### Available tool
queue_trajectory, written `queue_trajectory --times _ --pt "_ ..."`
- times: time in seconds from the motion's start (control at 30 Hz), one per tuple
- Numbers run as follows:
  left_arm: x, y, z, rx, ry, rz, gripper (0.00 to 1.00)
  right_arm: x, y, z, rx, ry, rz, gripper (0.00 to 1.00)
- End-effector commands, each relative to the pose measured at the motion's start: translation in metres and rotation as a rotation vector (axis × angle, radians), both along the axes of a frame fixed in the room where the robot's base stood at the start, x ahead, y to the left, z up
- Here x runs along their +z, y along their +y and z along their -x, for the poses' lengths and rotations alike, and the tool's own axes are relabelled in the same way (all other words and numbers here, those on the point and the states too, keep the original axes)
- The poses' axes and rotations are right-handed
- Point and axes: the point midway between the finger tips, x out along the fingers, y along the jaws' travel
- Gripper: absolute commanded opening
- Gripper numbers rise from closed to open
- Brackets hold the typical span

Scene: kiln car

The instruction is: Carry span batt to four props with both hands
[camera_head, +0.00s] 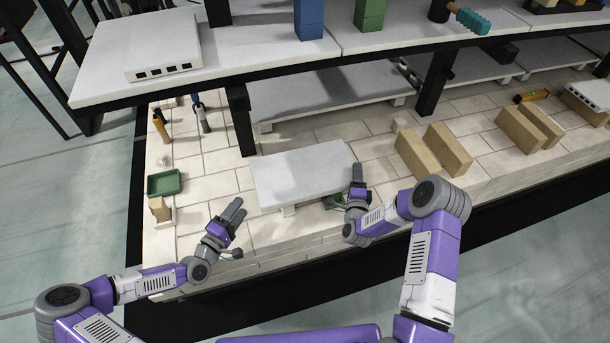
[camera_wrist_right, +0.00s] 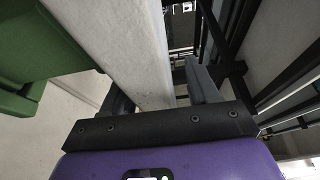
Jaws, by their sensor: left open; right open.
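A pale slab, which looks like the span batt (camera_head: 300,172), lies flat on low pale supports at the front of the tiled deck. My right gripper (camera_head: 357,180) is at the slab's right end. In the right wrist view, a pale slab edge (camera_wrist_right: 135,50) runs between the open fingers of my right gripper (camera_wrist_right: 160,92); I cannot tell if they touch it. My left gripper (camera_head: 236,212) is open and empty, to the left of the slab and apart from it. I cannot tell which pieces are the four props.
A green object (camera_head: 333,201) sits by the slab's right front corner. A green tray (camera_head: 164,183) stands at the deck's left. Tan bricks (camera_head: 412,155) stand to the right. A black post (camera_head: 240,118) and the upper shelf (camera_head: 250,50) are behind.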

Motion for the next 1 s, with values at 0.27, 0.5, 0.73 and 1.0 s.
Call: queue_trajectory --times 0.27,0.5,0.73,1.0 --pt "0.0 0.0 0.0 0.0 0.0 0.0 0.6 -0.001 0.008 0.045 0.001 0.005 -0.002 0.6" --pt "0.0 0.0 0.0 0.0 0.0 0.0 0.6 -0.001 0.017 0.091 0.001 0.004 -0.002 0.6" --pt "0.0 0.0 0.0 0.0 0.0 0.0 0.6 0.0 0.021 0.113 0.0 0.001 0.0 0.6" --pt "0.0 0.0 0.0 0.0 0.0 0.0 0.6 0.0 0.021 0.115 0.0 0.0 0.0 0.6"
